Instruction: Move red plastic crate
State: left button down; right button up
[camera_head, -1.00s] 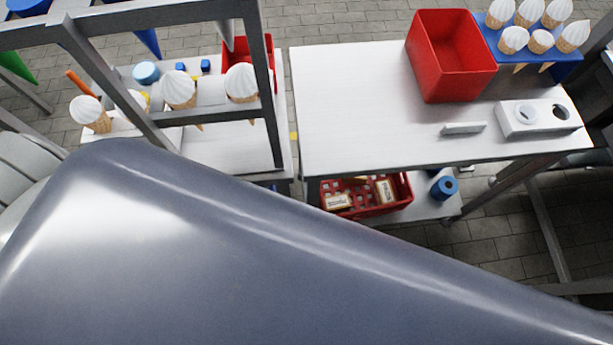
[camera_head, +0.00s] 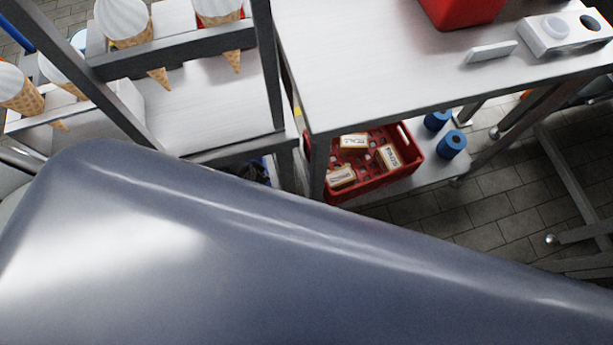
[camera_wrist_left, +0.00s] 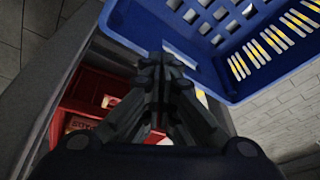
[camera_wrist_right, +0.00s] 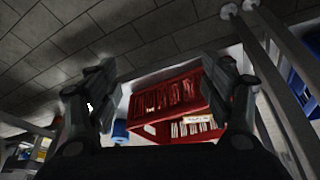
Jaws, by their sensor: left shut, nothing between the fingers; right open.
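The red plastic crate (camera_head: 408,170) sits on the low shelf under the white table in the head view. It has slotted walls and holds several labelled boxes (camera_head: 389,157). In the right wrist view the red crate (camera_wrist_right: 172,100) shows beyond and between the fingers of my right gripper (camera_wrist_right: 160,92), which is open and empty, apart from the crate. In the left wrist view my left gripper (camera_wrist_left: 158,72) is shut and empty. Part of a red crate with boxes (camera_wrist_left: 82,112) shows below and left of it. Neither gripper is visible in the head view.
A blue slotted basket (camera_wrist_left: 190,62) is close beside my left gripper. Blue cylinders (camera_head: 452,144) stand beside the crate. The white table (camera_head: 380,60) overhangs the shelf, with a plain red bin (camera_head: 462,8) on top. Metal legs (camera_head: 320,165) flank the crate. Ice cream cones (camera_head: 125,25) stand in a rack at left.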

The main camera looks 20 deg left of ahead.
pick_arm(q)
jog(key=w+d+f+m+h+b, duration=0.1)
jog(key=w+d+f+m+b, duration=0.15)
jog(key=w+b, duration=0.7)
pick_arm(e)
jog(key=w+a+r+t+y+b, duration=0.25)
jog(key=w+r+t+b, duration=0.45)
jog(key=r, duration=0.4)
jog(key=w+a+r+t+y+b, duration=0.1)
jog(key=w+a+r+t+b, duration=0.3)
jog(key=w+r+b, duration=0.5)
pick_arm(q)
jog(key=w+d+f+m+g+b, duration=0.1)
jog(key=w+d+f+m, duration=0.2)
jog(key=d+f, duration=0.6)
jog(key=shift+f+h, duration=0.35)
jog(key=shift+h, duration=0.05)
pick_arm(e)
jog(key=s+r+t+y, duration=0.2)
jog(key=r+t, duration=0.7)
jog(key=r, duration=0.5)
jog(key=shift+s+r+n, duration=0.15)
jog(key=shift+s+n, duration=0.15)
jog(key=shift+s, duration=0.6)
pick_arm(q)
jog(key=shift+w, duration=0.1)
pick_arm(e)
jog(key=shift+d, duration=0.1)
